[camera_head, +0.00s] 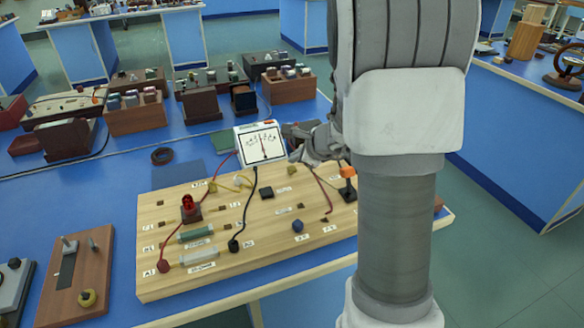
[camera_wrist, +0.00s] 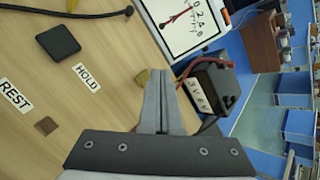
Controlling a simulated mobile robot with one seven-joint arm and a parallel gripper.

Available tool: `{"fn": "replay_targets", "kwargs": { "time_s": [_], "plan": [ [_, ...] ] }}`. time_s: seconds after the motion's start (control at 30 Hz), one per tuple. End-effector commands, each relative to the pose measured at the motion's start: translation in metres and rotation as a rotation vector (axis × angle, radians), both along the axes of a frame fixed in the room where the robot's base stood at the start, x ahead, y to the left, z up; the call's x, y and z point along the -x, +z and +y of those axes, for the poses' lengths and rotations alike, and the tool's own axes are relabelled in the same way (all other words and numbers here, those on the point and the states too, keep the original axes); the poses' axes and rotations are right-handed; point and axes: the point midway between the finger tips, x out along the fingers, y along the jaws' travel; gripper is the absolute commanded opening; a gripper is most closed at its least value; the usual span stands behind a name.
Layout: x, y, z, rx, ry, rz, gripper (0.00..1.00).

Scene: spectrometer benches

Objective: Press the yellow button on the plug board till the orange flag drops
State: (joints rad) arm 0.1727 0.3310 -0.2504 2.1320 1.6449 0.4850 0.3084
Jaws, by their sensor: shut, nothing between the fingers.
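The plug board (camera_head: 160,275) is a pale wooden board on the blue bench. A small dull-yellow block, seemingly the yellow button (camera_head: 292,170), sits near its back edge. It also shows in the wrist view (camera_wrist: 142,78), partly hidden by my fingers. The orange flag (camera_head: 347,171) stands up on a dark post at the board's right side; it is not in the wrist view. My gripper (camera_head: 293,157) is shut and empty over the back of the board. In the wrist view its fingertips (camera_wrist: 155,72) lie right beside the button; I cannot tell whether they touch it.
A white meter (camera_head: 260,145) stands at the board's back edge, left of my gripper. A black box (camera_wrist: 210,88) with red and black leads is close to my fingers. A black square (camera_head: 267,192) and a red lamp (camera_head: 190,208) are on the board.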

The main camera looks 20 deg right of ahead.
Motion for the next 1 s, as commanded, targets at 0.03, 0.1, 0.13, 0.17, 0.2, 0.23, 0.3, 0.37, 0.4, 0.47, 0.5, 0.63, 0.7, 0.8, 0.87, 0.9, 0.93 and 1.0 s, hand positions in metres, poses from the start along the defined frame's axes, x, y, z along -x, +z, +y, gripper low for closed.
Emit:
{"fn": "replay_targets", "kwargs": {
  "time_s": [0.03, 0.1, 0.13, 0.17, 0.2, 0.23, 0.3, 0.37, 0.4, 0.47, 0.5, 0.63, 0.7, 0.8, 0.87, 0.9, 0.93, 1.0],
  "plan": [
    [0.0, 0.0, 0.0, 0.0, 0.0, 0.0, 0.0],
    [0.0, 0.0, 0.0, 0.0, 0.0, 0.0, 0.0],
    [0.0, -0.001, 0.0, 0.0, 0.0, 0.0, 0.0],
    [0.0, -0.001, 0.0, 0.0, 0.0, 0.0, 0.0],
    [0.0, -0.002, 0.0, 0.0, 0.0, 0.0, 0.0],
    [0.0, -0.003, 0.0, 0.0, 0.0, 0.0, 0.0],
    [0.0, -0.006, 0.0, 0.0, 0.0, 0.0, 0.0],
    [0.0, -0.008, 0.0, 0.0, 0.0, 0.0, 0.0],
    [0.0, -0.009, 0.0, 0.0, 0.0, 0.0, 0.0],
    [0.0, -0.01, 0.0, 0.0, 0.0, 0.0, 0.0],
    [0.0, -0.009, 0.0, 0.0, 0.0, 0.0, 0.0],
    [0.0, -0.008, 0.0, 0.0, 0.0, 0.0, 0.0],
    [0.0, -0.008, 0.0, 0.0, 0.0, 0.0, 0.0],
    [0.0, -0.009, 0.0, 0.0, 0.0, 0.0, 0.0],
    [0.0, -0.009, 0.0, 0.0, 0.0, 0.0, 0.0],
    [0.0, -0.009, 0.0, 0.0, 0.0, 0.0, 0.0],
    [0.0, -0.01, 0.0, 0.0, 0.0, 0.0, 0.0],
    [0.0, -0.01, 0.0, 0.0, 0.0, 0.0, 0.0]
  ]
}}
